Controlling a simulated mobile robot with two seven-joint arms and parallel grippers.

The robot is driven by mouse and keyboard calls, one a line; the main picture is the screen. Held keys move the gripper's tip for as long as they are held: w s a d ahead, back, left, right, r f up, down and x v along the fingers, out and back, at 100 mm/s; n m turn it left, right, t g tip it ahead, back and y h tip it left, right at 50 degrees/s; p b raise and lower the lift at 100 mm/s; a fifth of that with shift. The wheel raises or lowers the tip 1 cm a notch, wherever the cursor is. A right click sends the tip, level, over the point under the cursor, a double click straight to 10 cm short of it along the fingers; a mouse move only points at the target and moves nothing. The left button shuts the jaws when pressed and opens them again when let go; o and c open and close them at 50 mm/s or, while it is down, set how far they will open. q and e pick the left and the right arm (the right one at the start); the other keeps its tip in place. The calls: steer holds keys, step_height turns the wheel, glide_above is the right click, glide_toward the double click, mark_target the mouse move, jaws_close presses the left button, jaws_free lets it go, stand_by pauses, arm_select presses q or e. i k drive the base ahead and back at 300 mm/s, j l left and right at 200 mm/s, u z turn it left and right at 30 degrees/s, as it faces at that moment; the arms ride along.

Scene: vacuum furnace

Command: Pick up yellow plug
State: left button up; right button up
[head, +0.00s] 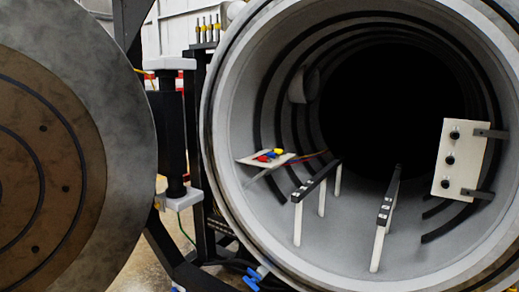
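The small yellow plug (278,151) is at a pale tilted plate (250,160) inside the left part of the round furnace chamber. A blue plug (271,155) and a red plug (263,158) are close beside it on the same plate. Thin coloured wires (314,156) run from the plugs toward the right. The plugs are small, so I cannot tell whether the yellow one is seated in a socket. Neither of my grippers shows in the head view.
Two dark rails on white posts, a left one (318,180) and a right one (388,198), stand in the chamber. A white panel with black knobs (459,160) is at the right wall. The open round door (110,125) fills the left. The chamber's rim (217,150) surrounds the opening.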

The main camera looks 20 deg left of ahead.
mark_target(281, 151)
steer(key=i+l+u, duration=0.1)
steer(key=i+u, duration=0.3)
steer(key=i, duration=0.45)
steer(key=i+j, duration=0.3)
steer(key=i, duration=0.2)
steer(key=i+j, duration=0.3)
steer(key=i, duration=0.25)
steer(key=i+j+z, duration=0.1)
steer(key=z, duration=0.25)
steer(key=i+j+z, duration=0.1)
steer(key=z, duration=0.3)
steer(key=i+j+z, duration=0.1)
steer(key=z, duration=0.25)
